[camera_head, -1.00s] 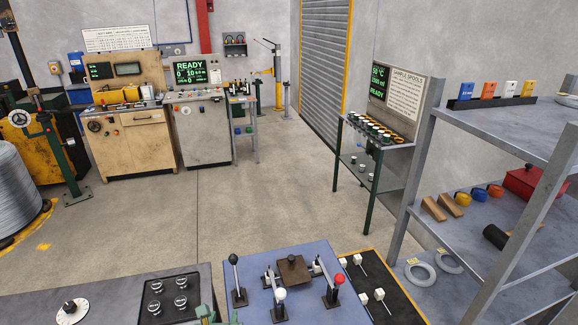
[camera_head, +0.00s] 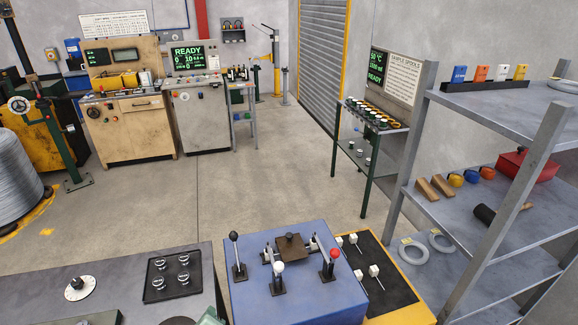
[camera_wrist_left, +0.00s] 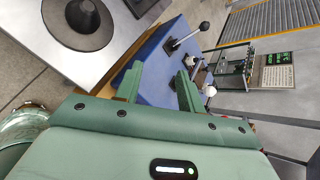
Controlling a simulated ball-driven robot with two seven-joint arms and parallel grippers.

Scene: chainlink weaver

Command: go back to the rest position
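My left gripper (camera_wrist_left: 160,71) shows in the left wrist view as a green body with two green fingers standing apart. It is open, with nothing seen between the fingers. Beyond the fingers is the blue bench top (camera_wrist_left: 165,58) with its levers. In the head view, a rounded grey-green piece (camera_head: 208,317) of mine shows at the bottom edge, but no fingers are clear there. My right gripper is in neither view.
The blue lever bench (camera_head: 300,302) stands close in front, beside a dark control desk (camera_head: 115,270) and a black tray (camera_head: 383,277). A grey shelf rack (camera_head: 468,215) stands at right. Open floor (camera_head: 255,185) lies beyond. A dark cone (camera_wrist_left: 84,20) shows in the wrist view.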

